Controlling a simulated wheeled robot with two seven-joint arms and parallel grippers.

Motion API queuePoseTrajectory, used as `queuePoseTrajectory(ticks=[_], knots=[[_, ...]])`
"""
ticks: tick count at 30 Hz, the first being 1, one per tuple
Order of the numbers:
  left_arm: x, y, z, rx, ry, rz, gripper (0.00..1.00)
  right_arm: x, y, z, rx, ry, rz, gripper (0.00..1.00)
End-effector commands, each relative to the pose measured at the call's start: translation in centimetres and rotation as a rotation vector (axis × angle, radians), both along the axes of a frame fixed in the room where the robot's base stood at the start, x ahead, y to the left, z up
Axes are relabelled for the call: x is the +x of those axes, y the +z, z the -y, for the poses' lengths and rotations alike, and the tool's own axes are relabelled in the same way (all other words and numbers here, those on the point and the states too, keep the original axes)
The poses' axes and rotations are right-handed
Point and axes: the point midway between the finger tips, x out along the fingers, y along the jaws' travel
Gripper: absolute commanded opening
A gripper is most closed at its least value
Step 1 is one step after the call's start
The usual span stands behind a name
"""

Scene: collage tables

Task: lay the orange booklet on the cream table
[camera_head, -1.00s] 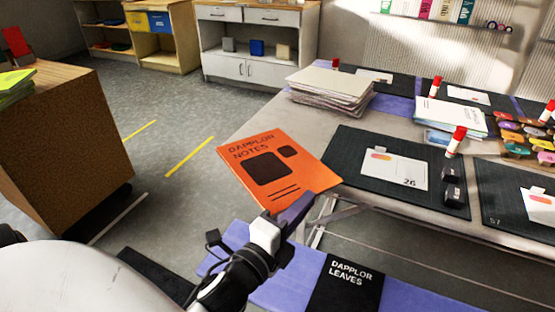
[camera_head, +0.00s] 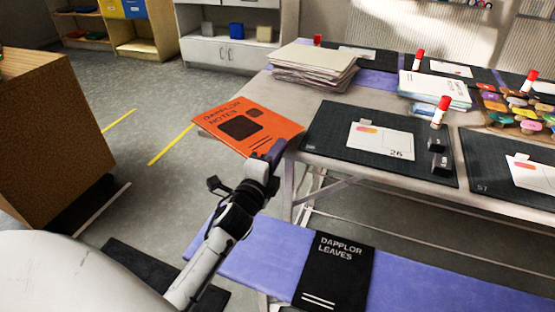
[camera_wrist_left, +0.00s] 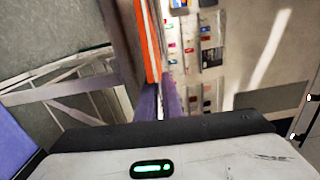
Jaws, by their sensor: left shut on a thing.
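The orange booklet (camera_head: 220,115), printed DAPPLOR NOTES, is held flat by its near right corner beside the left end of the cream table (camera_head: 292,98). Its right part overlaps the table's edge in the head view; I cannot tell how high it is above the top. My left gripper (camera_head: 274,152) is shut on it, with purple fingers. In the left wrist view the booklet (camera_wrist_left: 151,42) shows nearly edge-on as an orange strip beyond the fingers (camera_wrist_left: 160,95). My right gripper is not in view.
A stack of papers (camera_head: 312,70) stands at the table's back left. A black mat (camera_head: 325,130) with a card and a red-capped glue stick (camera_head: 440,110) lies to the right. A black booklet (camera_head: 335,275) lies on a purple bench below. The table's left strip is bare.

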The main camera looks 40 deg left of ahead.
Motion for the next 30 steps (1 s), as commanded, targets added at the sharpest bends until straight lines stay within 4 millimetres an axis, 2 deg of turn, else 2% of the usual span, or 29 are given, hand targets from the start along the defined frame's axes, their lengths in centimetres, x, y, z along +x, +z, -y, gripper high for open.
queuePoseTrajectory(ticks=[1, 4, 18, 22, 30], knots=[[0.0, -1.2, 0.0, -0.002, 0.002, -0.003, 0.00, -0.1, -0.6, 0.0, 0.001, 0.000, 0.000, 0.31], [0.0, -2.5, 0.0, 0.000, 0.001, -0.002, 0.00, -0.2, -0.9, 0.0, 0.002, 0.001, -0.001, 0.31], [0.0, -3.2, 0.0, 0.001, 0.000, 0.000, 0.00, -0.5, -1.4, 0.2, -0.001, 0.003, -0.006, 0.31], [0.0, -3.1, 0.0, 0.000, 0.000, -0.001, 0.25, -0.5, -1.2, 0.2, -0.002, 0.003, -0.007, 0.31], [0.0, -3.1, 0.0, 0.000, 0.000, -0.001, 0.25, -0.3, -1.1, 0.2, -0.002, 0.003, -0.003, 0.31]])
